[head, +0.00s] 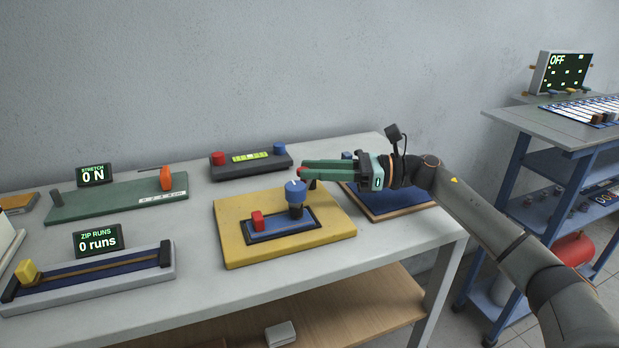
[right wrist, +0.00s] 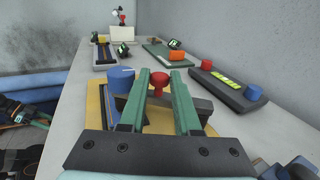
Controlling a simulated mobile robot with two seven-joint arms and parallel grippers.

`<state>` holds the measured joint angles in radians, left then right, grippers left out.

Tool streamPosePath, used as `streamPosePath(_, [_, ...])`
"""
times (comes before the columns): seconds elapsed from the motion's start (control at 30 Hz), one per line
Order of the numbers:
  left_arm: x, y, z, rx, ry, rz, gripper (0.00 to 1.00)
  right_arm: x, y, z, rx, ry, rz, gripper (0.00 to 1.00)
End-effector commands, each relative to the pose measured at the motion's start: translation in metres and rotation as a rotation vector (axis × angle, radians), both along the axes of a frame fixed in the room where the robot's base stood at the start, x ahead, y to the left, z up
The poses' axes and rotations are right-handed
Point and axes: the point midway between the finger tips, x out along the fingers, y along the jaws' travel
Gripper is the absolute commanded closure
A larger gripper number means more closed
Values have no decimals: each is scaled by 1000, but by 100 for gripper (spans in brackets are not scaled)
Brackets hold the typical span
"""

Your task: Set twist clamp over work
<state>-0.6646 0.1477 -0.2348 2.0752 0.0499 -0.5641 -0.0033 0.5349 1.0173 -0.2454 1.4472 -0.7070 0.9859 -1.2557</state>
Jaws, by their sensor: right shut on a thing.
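The twist clamp, a blue-capped post (head: 296,190) with a white line on its top and a dark base, stands upright at the right end of a dark-framed blue plate on a yellow board (head: 235,232). A red block (head: 257,220), likely the work, sits at the plate's left end. My right gripper (head: 303,170) is level just beyond the blue cap, its green fingers shut on a red knob (right wrist: 159,78). A dark grey bar shows behind the fingers in the right wrist view; how it joins the knob is hidden. The blue cap (right wrist: 121,80) is beside the left-hand finger there.
A dark unit (head: 251,160) with red and blue knobs lies behind the board. A green stretch board (head: 118,200) and a zip-run track (head: 95,277) are at left. A blue panel (head: 390,205) lies under my right arm.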

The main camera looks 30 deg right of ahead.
Motion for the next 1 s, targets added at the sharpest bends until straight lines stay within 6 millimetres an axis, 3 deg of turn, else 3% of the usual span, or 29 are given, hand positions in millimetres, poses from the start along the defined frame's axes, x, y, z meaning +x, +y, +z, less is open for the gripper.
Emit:
streamPosePath(0.37, [0,1,0,1,0,1,50,-1,0,-1,0,2,4,100])
streamPosePath(0.4, [0,1,0,1,0,1,50,-1,0,-1,0,2,4,67])
streamPosePath(0.5, [0,1,0,1,0,1,50,-1,0,-1,0,2,4,57])
streamPosePath(0.8, [0,1,-1,1,-2,2,50,-2,-3,-1,0,1,2,57])
streamPosePath(1.0, [0,2,-6,2,-2,3,50,-17,-27,-3,-4,4,-1,57])
